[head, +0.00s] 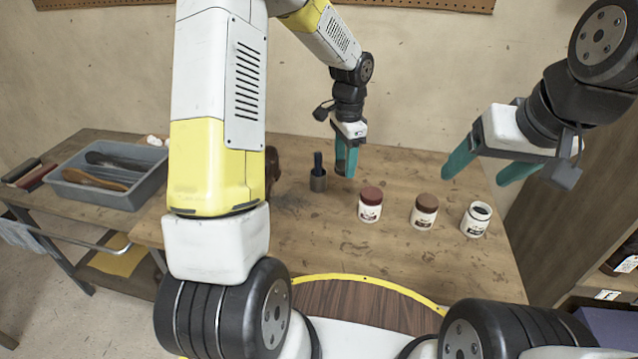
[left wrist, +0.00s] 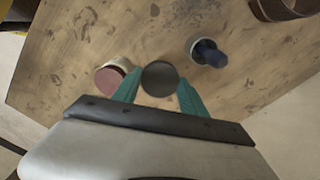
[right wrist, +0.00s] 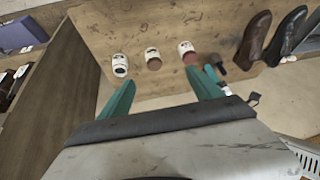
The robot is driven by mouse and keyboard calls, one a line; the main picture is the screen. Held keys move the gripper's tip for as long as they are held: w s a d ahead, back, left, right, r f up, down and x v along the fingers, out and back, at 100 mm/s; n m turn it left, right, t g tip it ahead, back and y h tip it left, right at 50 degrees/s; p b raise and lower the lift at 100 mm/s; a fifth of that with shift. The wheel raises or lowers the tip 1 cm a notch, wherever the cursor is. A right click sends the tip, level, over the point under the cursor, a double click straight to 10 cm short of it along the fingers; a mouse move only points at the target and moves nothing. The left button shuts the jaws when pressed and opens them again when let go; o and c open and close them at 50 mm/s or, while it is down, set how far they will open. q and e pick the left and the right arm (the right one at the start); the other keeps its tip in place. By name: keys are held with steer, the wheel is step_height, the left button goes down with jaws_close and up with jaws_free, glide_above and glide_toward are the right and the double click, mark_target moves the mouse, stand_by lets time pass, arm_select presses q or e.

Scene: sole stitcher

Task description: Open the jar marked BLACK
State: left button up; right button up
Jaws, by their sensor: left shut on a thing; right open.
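Three white jars stand upright in a row on the wooden table: one with a reddish lid (head: 371,205), one with a brown lid (head: 424,211), and one without a lid (head: 475,220), its mouth dark, on the right. Their label words are too small to read. My left gripper (head: 346,170) is shut on a dark round lid (left wrist: 160,78), held above the table behind the reddish-lidded jar; the head view hardly shows the lid. My right gripper (head: 477,180) is open and empty, above and behind the lidless jar. The lidless jar also shows in the right wrist view (right wrist: 120,66).
A metal cup (head: 318,181) with a dark-handled tool stands left of the jars, near a brown shoe (head: 271,166). A grey tray (head: 110,185) lies on the side table at left. A wooden shelf unit (head: 570,215) borders the right. The table in front of the cup is clear.

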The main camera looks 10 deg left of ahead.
mark_target(339, 198)
arm_select(q)
steer(key=shift+a, duration=0.4)
steer(key=shift+a+f, duration=0.2)
steer(key=shift+f, duration=0.15)
step_height(339, 198, down, 10)
steer(key=shift+w+r, duration=0.1)
steer(key=shift+r, duration=0.15)
steer(key=o, duration=1.6)
steer(key=shift+f, duration=0.1)
steer(key=shift+c, duration=0.2)
